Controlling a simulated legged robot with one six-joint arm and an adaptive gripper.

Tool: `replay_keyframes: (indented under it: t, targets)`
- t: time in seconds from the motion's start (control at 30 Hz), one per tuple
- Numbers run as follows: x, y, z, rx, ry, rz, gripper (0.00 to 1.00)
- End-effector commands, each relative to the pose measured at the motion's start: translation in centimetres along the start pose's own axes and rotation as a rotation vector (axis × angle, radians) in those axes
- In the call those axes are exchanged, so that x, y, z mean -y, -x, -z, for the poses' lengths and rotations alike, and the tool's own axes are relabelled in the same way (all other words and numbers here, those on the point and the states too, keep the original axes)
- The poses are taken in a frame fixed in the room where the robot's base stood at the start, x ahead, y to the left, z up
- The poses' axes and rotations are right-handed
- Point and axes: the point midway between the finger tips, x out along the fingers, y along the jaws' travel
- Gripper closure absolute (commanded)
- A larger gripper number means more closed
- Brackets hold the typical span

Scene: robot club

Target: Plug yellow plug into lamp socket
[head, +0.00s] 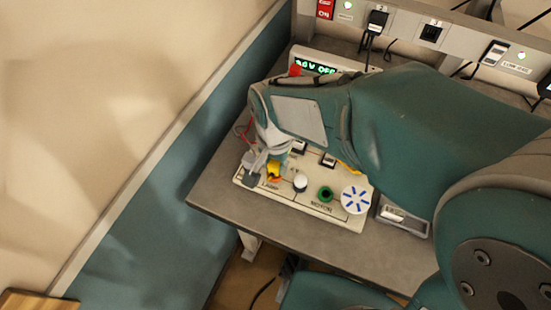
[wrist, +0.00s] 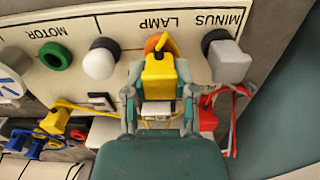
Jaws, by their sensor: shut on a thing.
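My gripper (wrist: 160,88) is shut on the yellow plug (wrist: 159,76), which sits between its two grey fingers. The orange lamp socket (wrist: 151,44), beside the LAMP label, shows just beyond the plug and is partly hidden by it. The plug overlaps the socket's edge in the wrist view; I cannot tell whether it touches or enters it. In the head view my gripper (head: 268,166) is over the left part of the cream panel (head: 318,209), with the yellow plug (head: 274,167) low at the panel, next to the orange socket (head: 275,179).
A white knob (wrist: 100,59) and the green motor socket (wrist: 55,56) lie left of the plug in the wrist view. A grey block (wrist: 229,62) stands at MINUS on the right. Red and yellow leads lie nearby. A power strip (head: 400,24) runs behind the grey table (head: 213,187).

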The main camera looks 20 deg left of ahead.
Motion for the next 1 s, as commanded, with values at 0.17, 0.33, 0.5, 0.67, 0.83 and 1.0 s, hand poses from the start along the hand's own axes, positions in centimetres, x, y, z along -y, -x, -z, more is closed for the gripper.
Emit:
replay_keyframes:
  t: [0.17,0.33,0.5,0.67,0.83,1.0]
  targets:
    - [0.00,-0.24,-0.01,0.000,0.000,-0.001,1.00]
    - [-0.01,-0.54,-0.01,0.001,0.000,-0.001,1.00]
    - [-0.01,-0.79,-0.01,0.001,0.000,-0.001,1.00]
    - [0.00,-0.80,0.00,0.000,0.000,0.000,1.00]
    - [0.00,-0.83,0.00,0.000,0.000,0.000,1.00]
    - [0.01,-0.98,0.01,0.000,0.000,0.000,1.00]
